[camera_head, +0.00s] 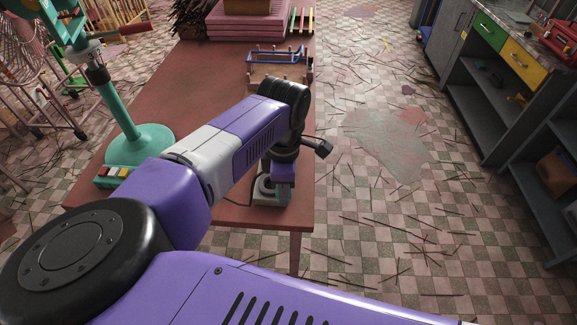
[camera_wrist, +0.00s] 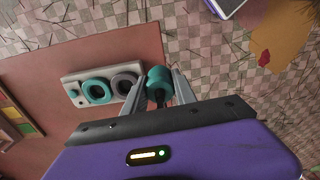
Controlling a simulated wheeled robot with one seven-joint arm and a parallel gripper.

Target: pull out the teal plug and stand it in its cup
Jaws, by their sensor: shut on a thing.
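My gripper (camera_wrist: 160,80) is shut on the teal plug (camera_wrist: 157,76), a short round piece with a dark opening or stem facing the wrist camera. A pale holder plate (camera_wrist: 72,77) lies to its left on the table, with a teal ring-shaped cup (camera_wrist: 97,91) and a grey ring (camera_wrist: 125,82). The grey ring is close beside my left finger; the plug appears apart from both rings. In the head view the pale holder (camera_head: 268,198) is at the table's near right corner, partly hidden under my wrist. The fingers and plug cannot be made out there.
The red-brown table (camera_head: 200,85) carries a teal stand (camera_head: 140,147), a small button box (camera_head: 112,176), a wooden rack with blue handle (camera_head: 280,72) and pink trays (camera_head: 258,28). Its middle is clear. Sticks litter the tiled floor (camera_head: 375,215); grey shelving (camera_head: 480,95) stands right.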

